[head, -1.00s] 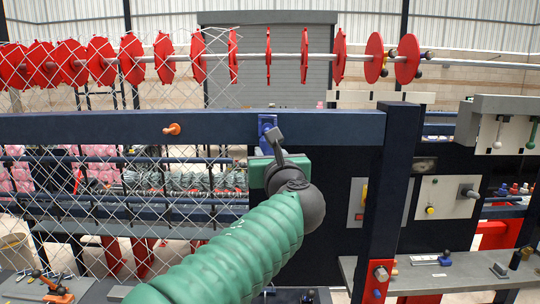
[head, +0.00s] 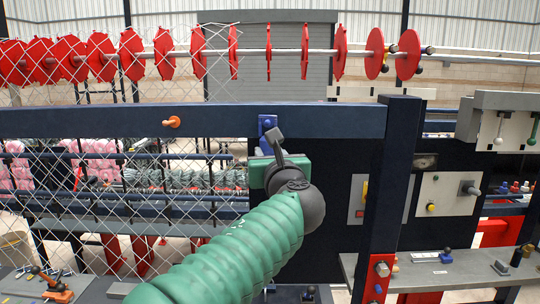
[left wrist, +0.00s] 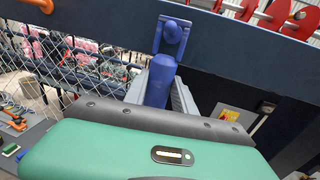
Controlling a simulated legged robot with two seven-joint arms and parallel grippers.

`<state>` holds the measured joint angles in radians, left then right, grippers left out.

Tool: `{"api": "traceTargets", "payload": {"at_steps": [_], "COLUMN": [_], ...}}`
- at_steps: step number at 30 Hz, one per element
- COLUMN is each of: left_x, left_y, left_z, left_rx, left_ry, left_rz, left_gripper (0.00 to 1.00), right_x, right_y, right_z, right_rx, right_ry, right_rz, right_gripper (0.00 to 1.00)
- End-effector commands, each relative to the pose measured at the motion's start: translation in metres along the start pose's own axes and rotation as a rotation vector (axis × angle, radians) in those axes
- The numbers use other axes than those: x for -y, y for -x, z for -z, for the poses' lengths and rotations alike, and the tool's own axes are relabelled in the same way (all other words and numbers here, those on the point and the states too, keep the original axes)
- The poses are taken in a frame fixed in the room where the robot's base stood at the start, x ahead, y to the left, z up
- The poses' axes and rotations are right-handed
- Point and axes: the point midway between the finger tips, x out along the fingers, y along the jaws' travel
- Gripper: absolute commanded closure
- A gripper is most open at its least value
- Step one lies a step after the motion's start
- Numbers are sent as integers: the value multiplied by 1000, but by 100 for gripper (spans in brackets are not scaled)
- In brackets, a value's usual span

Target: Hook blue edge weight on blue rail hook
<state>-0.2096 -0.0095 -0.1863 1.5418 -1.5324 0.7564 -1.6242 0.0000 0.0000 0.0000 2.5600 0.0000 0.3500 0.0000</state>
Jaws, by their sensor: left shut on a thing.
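The blue rail hook (head: 266,123) sits on the front face of the dark blue rail. In the left wrist view the blue hook (left wrist: 172,33) shows as a plate with a round knob. The blue edge weight (left wrist: 160,82) is a blue cylinder, upright just below the hook. My left gripper (head: 277,143) is shut on the weight, with grey fingers on both sides of it. The weight's top meets or overlaps the hook's lower part in the picture; I cannot tell whether it is hooked. In the head view my gripper mostly hides the weight. My right gripper is not in view.
The dark blue rail (head: 80,123) runs across, with an orange hook (head: 172,122) to the left. Chain-link mesh (head: 100,200) hangs on the left. A dark post (head: 390,190) stands to the right, with a grey shelf (head: 450,270) beyond it. Red discs (head: 376,53) line a bar above.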

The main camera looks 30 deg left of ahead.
Motion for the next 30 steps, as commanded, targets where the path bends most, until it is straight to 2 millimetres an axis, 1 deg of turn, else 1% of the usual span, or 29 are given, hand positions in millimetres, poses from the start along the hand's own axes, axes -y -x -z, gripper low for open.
{"api": "traceTargets", "payload": {"at_steps": [12, 13, 18, 26, 28, 30], "left_x": [0, 0, 0, 0, 0, 1], "left_y": [0, 0, 0, 0, 2, 9], "left_z": [-1, -1, 0, 1, 2, 3], "left_rx": [2, 2, 1, -2, -1, 0], "left_ry": [0, 0, 0, -1, 0, 1], "left_rz": [0, 0, 0, 0, 0, 1], "left_gripper": [100, 65, 43, 43, 43, 43], "right_x": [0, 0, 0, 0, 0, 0], "right_y": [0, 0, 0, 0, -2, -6], "right_z": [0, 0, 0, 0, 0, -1], "right_rx": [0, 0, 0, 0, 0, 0], "right_ry": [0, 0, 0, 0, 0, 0], "right_rz": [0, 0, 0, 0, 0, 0], "right_gripper": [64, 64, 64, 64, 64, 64]}}
